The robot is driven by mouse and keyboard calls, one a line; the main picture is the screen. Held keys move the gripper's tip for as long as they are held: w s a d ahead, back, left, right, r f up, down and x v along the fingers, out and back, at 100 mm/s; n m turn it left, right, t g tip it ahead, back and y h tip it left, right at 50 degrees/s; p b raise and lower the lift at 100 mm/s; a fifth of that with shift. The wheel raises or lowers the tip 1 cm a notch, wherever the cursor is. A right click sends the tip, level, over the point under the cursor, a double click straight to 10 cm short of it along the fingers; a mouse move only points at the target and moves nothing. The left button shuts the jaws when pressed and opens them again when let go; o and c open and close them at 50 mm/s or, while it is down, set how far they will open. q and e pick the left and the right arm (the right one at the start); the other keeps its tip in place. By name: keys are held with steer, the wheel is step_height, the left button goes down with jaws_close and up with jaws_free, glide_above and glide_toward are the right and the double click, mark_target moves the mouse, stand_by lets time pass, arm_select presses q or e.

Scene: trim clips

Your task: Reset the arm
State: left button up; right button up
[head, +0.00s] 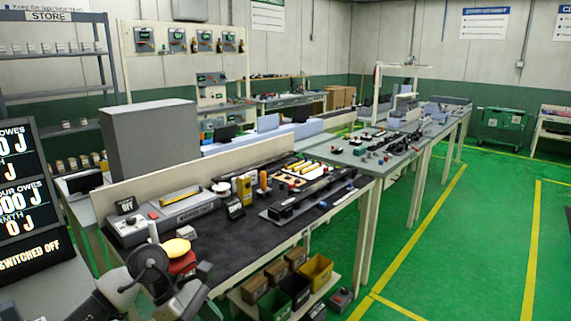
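A grey and black arm (150,268), which looks like my left one, comes in at the lower left, in front of the near workbench. It is bent, with a round dark joint at its top. I cannot make out its fingertips or whether they are apart. A yellow disc (176,247) over a red part shows right behind the arm, at the bench's front left. The arm partly hides what is below it, and I cannot tell whether they touch. My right gripper is not in view.
The near bench has a dark mat (235,233) holding a grey control box (130,228), a yellow device (244,190) and a long black rail (310,195). Coloured bins (316,270) sit on a lower shelf. A display board (25,190) stands left. Green floor (440,260) at right is clear.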

arm_select(q)
steer(key=w+d+f+n+t+h, duration=0.2)
steer(key=f+n+t+h, duration=0.2)
steer(key=f+n, duration=0.4)
steer(key=w+d+f+n+t+h, duration=0.1)
steer(key=w+f+n+t+h, duration=0.3)
steer(key=n, duration=0.6)
steer(key=s+a+f+n+t+y, duration=0.2)
steer(key=s+a+f+n+y, duration=0.1)
steer(key=f+n, duration=0.45)
steer(key=s+a+f+n+t+y, duration=0.2)
steer(key=f+n+t+y, duration=0.1)
steer(key=f+n, duration=0.4)
steer(key=s+a+f+n+t+y, duration=0.25)
steer(key=f+n, duration=0.35)
steer(key=f, duration=0.3)
steer(key=s+a+f+n+g+y, duration=0.2)
steer(key=s+f+n+y, duration=0.1)
steer(key=s+f, duration=0.35)
steer(key=s+a+f+n+g+y, duration=0.2)
steer(key=s+f+n+g, duration=0.15)
steer(key=s+f, duration=0.35)
steer(key=s+f+n+g+y, duration=0.1)
steer(key=s+f+n+g, duration=0.2)
steer(key=s, duration=1)
steer(key=s+f+n+g+y, duration=0.1)
steer(key=s+f+n+g, duration=0.2)
steer(key=s, duration=1)
steer(key=shift+f+n, duration=0.8)
steer(key=shift+f, duration=0.15)
